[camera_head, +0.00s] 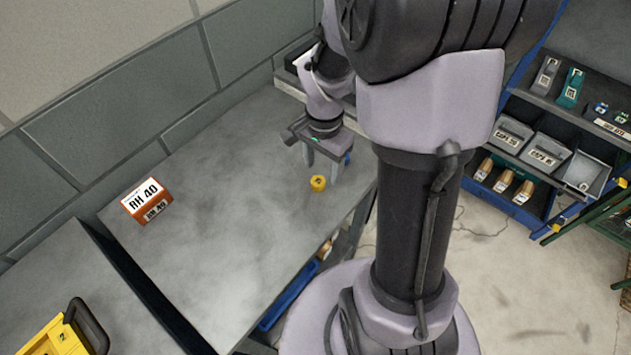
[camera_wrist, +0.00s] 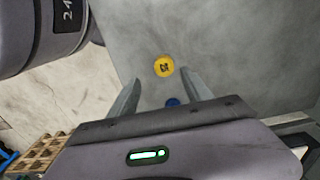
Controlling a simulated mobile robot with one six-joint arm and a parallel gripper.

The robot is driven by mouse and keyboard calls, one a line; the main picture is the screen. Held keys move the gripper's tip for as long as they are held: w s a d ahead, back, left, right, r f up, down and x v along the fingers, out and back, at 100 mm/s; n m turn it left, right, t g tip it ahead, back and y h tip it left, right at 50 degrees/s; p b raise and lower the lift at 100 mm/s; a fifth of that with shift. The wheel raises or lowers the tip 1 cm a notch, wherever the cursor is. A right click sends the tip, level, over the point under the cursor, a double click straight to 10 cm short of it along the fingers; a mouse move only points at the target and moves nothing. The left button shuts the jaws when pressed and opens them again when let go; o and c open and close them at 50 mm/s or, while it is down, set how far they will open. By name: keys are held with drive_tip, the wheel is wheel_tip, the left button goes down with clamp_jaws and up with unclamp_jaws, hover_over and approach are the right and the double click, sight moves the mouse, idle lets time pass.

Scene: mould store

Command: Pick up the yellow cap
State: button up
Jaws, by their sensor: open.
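The yellow cap (camera_head: 318,183) stands on the grey bench top (camera_head: 235,200), near the bench's right edge. In the wrist view the yellow cap (camera_wrist: 164,67) shows a dark mark on its top and lies a little beyond the fingertips, roughly midway between them. My gripper (camera_head: 322,167) is open and empty, with its fingers pointing down above the bench close to the cap. Its two fingers show apart in the wrist view (camera_wrist: 161,75). A small blue thing (camera_wrist: 172,102) shows between the fingers; it also appears beside a finger in the head view (camera_head: 347,159).
A yellow case (camera_head: 62,338) is at the lower left. Shelves with grey bins (camera_head: 549,150) stand at the right. The bench middle is clear.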

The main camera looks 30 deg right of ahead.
sight(318, 180)
drive_tip(key=f+b, duration=0.2)
drive_tip(key=f, duration=0.1)
drive_tip(key=f+b, duration=0.1)
drive_tip(key=f, duration=0.1)
drive_tip(key=shift+w+a+f, duration=0.25)
drive_tip(key=shift+w+a, duration=0.05)
drive_tip(key=shift+w, duration=0.05)
drive_tip(key=shift+r, duration=0.1)
drive_tip(key=shift+c, duration=1)
clamp_jaws()
